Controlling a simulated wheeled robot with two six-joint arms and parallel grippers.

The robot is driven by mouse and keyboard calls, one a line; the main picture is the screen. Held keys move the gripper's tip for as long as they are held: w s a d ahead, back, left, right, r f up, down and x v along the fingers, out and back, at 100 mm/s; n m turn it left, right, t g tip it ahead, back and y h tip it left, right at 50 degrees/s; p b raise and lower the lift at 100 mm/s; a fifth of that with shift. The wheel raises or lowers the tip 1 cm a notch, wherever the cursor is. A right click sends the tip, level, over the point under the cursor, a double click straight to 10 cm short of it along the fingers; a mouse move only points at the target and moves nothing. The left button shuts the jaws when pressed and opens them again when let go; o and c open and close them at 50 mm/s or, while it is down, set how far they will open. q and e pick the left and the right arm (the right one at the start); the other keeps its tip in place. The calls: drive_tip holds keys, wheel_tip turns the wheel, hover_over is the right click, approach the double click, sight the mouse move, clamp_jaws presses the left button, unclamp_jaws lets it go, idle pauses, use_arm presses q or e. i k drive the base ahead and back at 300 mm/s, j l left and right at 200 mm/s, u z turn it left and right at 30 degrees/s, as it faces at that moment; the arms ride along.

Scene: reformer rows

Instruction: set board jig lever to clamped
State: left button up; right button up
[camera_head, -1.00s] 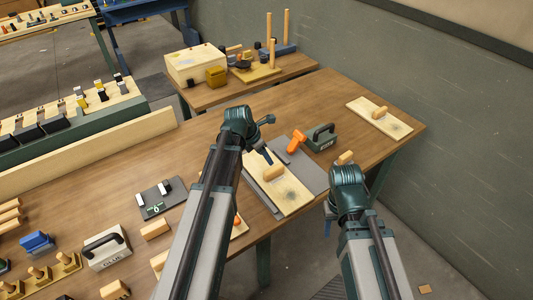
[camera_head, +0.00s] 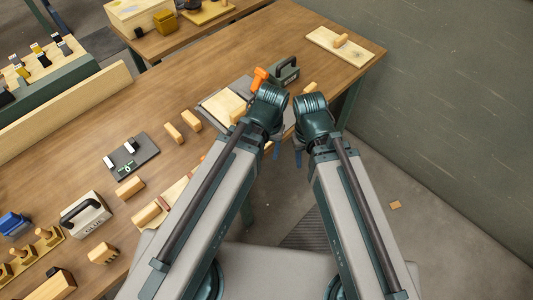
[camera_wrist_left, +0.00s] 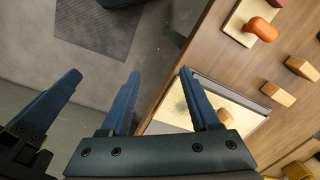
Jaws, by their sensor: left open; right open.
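The board jig is a grey plate (camera_head: 212,109) with a pale board (camera_head: 222,104) on it, partly hidden behind my left arm. Its orange lever (camera_head: 259,77) stands up at the far end, beside a dark green block. My left gripper (camera_head: 271,150) is on the near side of the jig, by the table edge; its fingers are mostly hidden in the head view. The left wrist view shows its blue fingers (camera_wrist_left: 160,75) apart and empty, with the pale board (camera_wrist_left: 190,112) behind one finger. The lever does not show there. My right gripper (camera_head: 298,157) is open, close beside the left one.
A dark green block (camera_head: 286,69) with a handle stands beside the lever. A pale board (camera_head: 322,43) with a wooden block lies at the far end. Loose wooden blocks (camera_head: 190,120), a dark plate (camera_head: 133,158) and a glue box (camera_head: 85,215) lie on the left.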

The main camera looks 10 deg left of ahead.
sight(261, 74)
drive_tip(key=i+l+z, duration=0.15)
drive_tip(key=i, duration=0.3)
drive_tip(key=i+l+z, duration=0.1)
drive_tip(key=i, duration=0.3)
drive_tip(key=l, duration=0.1)
